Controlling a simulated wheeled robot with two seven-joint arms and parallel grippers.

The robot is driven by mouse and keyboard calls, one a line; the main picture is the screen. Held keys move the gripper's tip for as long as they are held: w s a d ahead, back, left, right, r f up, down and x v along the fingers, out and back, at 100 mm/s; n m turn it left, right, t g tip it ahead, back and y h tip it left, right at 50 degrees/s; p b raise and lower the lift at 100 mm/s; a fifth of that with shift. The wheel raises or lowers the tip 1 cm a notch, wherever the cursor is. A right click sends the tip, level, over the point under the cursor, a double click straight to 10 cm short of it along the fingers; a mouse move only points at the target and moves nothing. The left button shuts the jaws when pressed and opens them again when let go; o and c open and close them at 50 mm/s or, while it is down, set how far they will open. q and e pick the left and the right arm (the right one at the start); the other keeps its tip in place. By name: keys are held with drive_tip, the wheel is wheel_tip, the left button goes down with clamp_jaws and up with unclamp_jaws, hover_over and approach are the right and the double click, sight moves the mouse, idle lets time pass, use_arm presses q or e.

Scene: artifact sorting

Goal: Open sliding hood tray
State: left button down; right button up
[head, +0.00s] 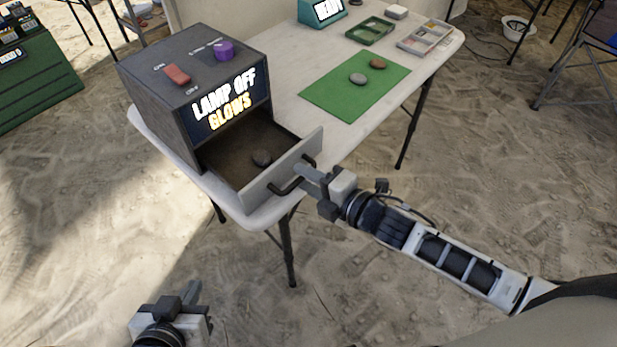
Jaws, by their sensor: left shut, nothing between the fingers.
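The hood (150,85) is a dark grey box on the near left end of the table, its front panel reading "LAMP OFF GLOWS". The tray's pale front (256,194) carries a black handle (284,188). My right gripper (308,173) is at the handle, its fingers looking closed on the bar; the exact contact is small in view. My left gripper (192,291) is shut and empty, low at the bottom left, away from the hood.
A red switch (177,74) and a purple knob (224,50) sit on the hood's top. A green mat (340,92) with two stones, a green tray (370,31) and a compartment box (425,38) lie further along the white table (300,62). Sandy ground surrounds it.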

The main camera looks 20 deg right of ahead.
drive_tip(key=shift+s, duration=0.1)
drive_tip(key=v, duration=1.5)
drive_tip(key=shift+s+d+r, duration=0.2)
drive_tip(key=shift+s, duration=0.1)
drive_tip(key=a+f+m+g+h, duration=0.1)
drive_tip(key=f+m, duration=0.3)
drive_tip(key=m, duration=0.7)
drive_tip(key=s+a+f+m+g+h, duration=0.1)
drive_tip(key=a+f+m+h, duration=0.3)
drive_tip(key=m, duration=0.7)
drive_tip(key=shift+s+a+f+h, duration=0.15)
drive_tip(key=shift+s+f+h, duration=0.05)
drive_tip(key=shift+f+h, duration=0.1)
